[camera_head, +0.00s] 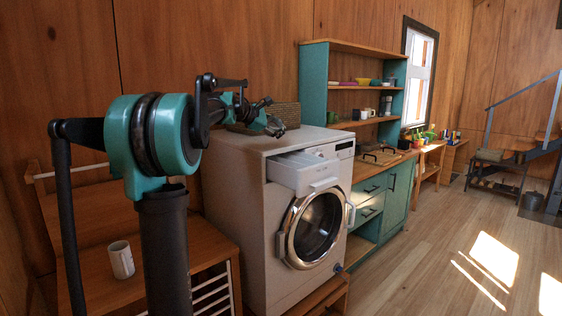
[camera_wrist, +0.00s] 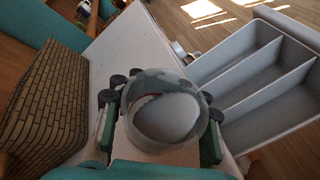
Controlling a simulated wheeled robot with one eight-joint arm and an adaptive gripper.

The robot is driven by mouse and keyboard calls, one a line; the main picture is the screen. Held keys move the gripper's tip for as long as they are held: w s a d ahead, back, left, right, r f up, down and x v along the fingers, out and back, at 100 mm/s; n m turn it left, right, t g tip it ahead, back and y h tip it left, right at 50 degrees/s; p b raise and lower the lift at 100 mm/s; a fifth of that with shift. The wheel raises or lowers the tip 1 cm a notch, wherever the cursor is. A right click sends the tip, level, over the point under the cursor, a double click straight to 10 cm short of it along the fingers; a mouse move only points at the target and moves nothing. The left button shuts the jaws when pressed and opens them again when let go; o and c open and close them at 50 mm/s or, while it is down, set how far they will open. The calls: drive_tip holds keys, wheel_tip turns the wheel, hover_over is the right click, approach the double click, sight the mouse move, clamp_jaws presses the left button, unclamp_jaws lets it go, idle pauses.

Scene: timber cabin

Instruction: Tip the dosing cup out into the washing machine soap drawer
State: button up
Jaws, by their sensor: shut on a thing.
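My gripper (camera_wrist: 160,115) is shut on the dosing cup (camera_wrist: 165,108), a clear round cup with a pale inside and a thin reddish line. I cannot tell how much is in it. In the head view my gripper (camera_head: 268,117) is above the top of the washing machine (camera_head: 240,190), behind and left of the soap drawer; the cup cannot be made out there. The soap drawer (camera_head: 300,172) is pulled out at the machine's upper front. In the wrist view the drawer (camera_wrist: 232,62) lies to the right of the cup, apart from it, showing long open compartments.
A woven basket (camera_wrist: 45,105) stands on the machine top, left of the cup; it also shows in the head view (camera_head: 285,113). The round machine door (camera_head: 313,226) is below the drawer. A white mug (camera_head: 121,259) stands on the wooden table at left. Teal shelves stand beyond.

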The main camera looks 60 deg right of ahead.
drive_tip(key=shift+f+m+t, duration=0.3)
drive_tip(key=shift+f+m, duration=0.1)
drive_tip(key=shift+m, duration=0.1)
idle(0.5)
drive_tip(key=shift+r+m+t+h, duration=0.6)
drive_tip(key=shift+r+m+h, duration=0.1)
drive_tip(key=shift+m, duration=0.5)
idle(1.5)
drive_tip(key=shift+s+a+f+m+t+h, duration=0.25)
drive_tip(key=shift+s+f+m+t+h, duration=0.15)
drive_tip(key=shift+s+f+m, duration=0.15)
idle(0.8)
drive_tip(key=shift+s+r+m+h, duration=0.15)
drive_tip(key=shift+r+m+h, duration=0.25)
drive_tip(key=shift+m, duration=0.25)
idle(0.9)
